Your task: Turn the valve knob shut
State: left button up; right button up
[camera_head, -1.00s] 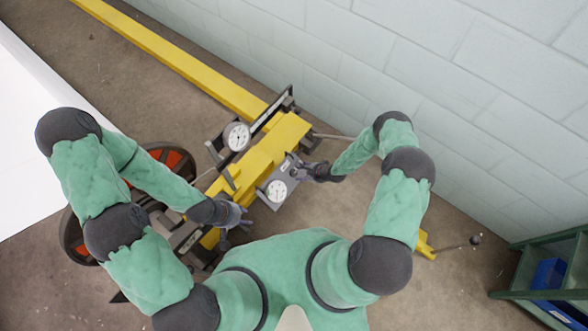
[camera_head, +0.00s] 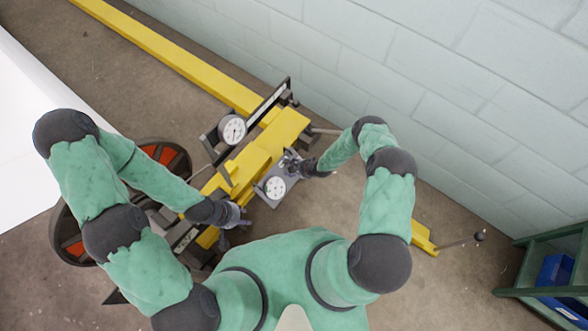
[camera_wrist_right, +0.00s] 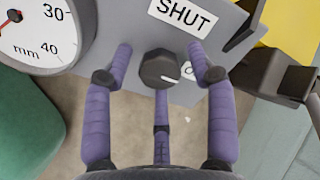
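The valve knob (camera_wrist_right: 159,69) is a small dark round knob with a white mark pointing to the lower right. It sits on a grey panel (camera_wrist_right: 112,22) under a SHUT label (camera_wrist_right: 181,13). In the right wrist view, my right gripper (camera_wrist_right: 159,62) has its purple fingers spread on both sides of the knob, with visible gaps; a third finger comes from below. In the head view, my right gripper (camera_head: 291,165) is at the panel's upper right edge and hides the knob. My left gripper (camera_head: 232,216) is by the yellow machine's lower end; its finger opening is unclear.
A white dial in mm (camera_wrist_right: 38,28) is left of the knob, and a second label (camera_wrist_right: 189,70) is partly covered by a finger. The yellow machine (camera_head: 262,150) carries another dial (camera_head: 232,129). A block wall (camera_head: 400,60) stands behind; a green shelf (camera_head: 530,262) is at right.

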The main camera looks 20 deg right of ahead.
jog(key=c, duration=0.8)
jog(key=shift+n, duration=0.3)
jog(key=n, duration=0.3)
jog(key=shift+n, duration=0.4)
jog(key=n, duration=0.4)
jog(key=shift+n, duration=0.3)
jog(key=n, duration=0.8)
jog(key=shift+n, duration=0.6)
